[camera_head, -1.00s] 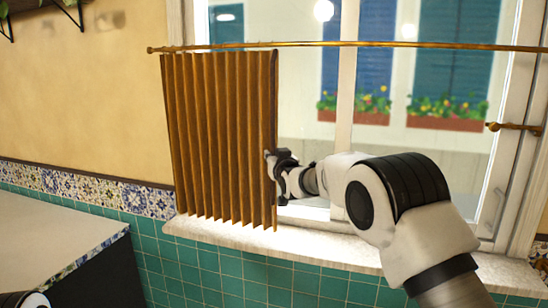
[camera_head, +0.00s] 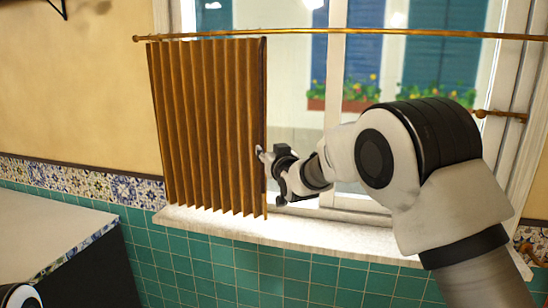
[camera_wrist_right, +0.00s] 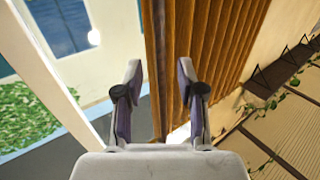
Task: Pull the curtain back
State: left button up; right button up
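The curtain (camera_head: 208,125) is brown, pleated cloth hanging from a brass rod (camera_head: 380,32) over the left part of the window. In the head view my right gripper (camera_head: 260,160) is at the curtain's right edge, towards its lower half. In the right wrist view the fingers of my right gripper (camera_wrist_right: 160,75) stand apart, with the edge of the curtain (camera_wrist_right: 158,45) showing between and beyond them. I cannot tell whether they touch the cloth. My left gripper is out of view; only a bit of my left arm shows at the bottom left.
A white window sill (camera_head: 300,233) runs below the curtain, above green tiles (camera_head: 215,265). A counter (camera_head: 45,235) stands at the lower left. A brass catch (camera_head: 500,115) is on the window's right side. Flower boxes (camera_head: 345,105) show outside.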

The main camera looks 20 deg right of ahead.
jog(key=s, duration=0.5)
jog(key=shift+s+d, duration=0.1)
